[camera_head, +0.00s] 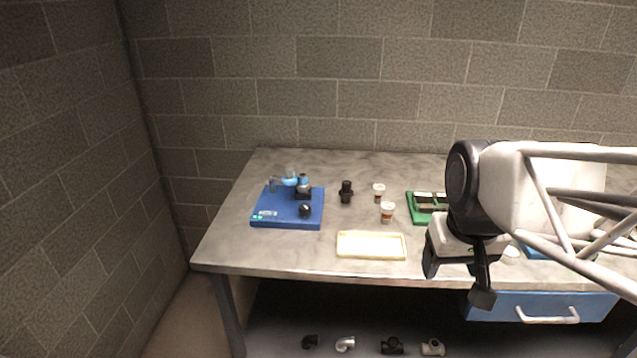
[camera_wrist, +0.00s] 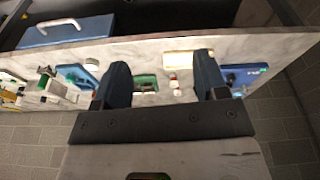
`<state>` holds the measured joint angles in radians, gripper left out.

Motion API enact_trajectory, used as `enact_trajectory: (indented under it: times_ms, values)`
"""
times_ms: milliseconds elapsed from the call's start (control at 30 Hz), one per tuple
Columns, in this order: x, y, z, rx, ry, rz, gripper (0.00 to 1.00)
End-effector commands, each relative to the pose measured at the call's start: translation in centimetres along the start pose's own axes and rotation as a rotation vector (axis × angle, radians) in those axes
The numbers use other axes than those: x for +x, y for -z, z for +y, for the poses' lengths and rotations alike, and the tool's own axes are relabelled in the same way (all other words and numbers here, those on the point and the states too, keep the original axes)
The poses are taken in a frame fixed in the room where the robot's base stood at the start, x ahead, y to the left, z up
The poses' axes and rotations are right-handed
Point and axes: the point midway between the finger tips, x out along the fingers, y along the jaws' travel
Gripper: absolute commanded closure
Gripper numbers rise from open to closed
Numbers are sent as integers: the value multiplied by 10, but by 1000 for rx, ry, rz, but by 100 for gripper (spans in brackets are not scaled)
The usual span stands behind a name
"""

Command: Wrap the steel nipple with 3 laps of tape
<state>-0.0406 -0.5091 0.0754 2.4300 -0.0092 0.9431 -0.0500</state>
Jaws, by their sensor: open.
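A blue fixture base (camera_head: 262,219) stands at the left of the workbench. It carries a light-blue part (camera_head: 290,181), a small grey upright piece (camera_head: 273,186) and dark holders. I cannot tell which of these small pieces is the steel nipple or the tape. The base also shows at the right of the wrist view (camera_wrist: 238,86). My gripper (camera_head: 457,280) hangs near the bench's front edge, right of the cream tray and well away from the blue base. Its two fingers are apart with nothing between them; they show again in the wrist view (camera_wrist: 161,62).
A cream tray (camera_head: 371,257) lies near the front edge. Behind it stand two small cups (camera_head: 387,212) (camera_head: 379,192) and a black fitting (camera_head: 346,192). A green fixture (camera_head: 421,217) is partly behind my arm. A blue drawer (camera_head: 500,307) hangs below; several pipe fittings (camera_head: 392,345) lie low down.

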Motion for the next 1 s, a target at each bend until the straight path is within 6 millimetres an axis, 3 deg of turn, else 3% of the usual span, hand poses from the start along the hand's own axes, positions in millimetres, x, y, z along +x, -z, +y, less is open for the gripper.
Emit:
enact_trajectory:
  times_ms: [467,1000]
  values:
    - [12,111,-30,-176,20,-47,33]
    - [52,229,-84,-376,44,-94,33]
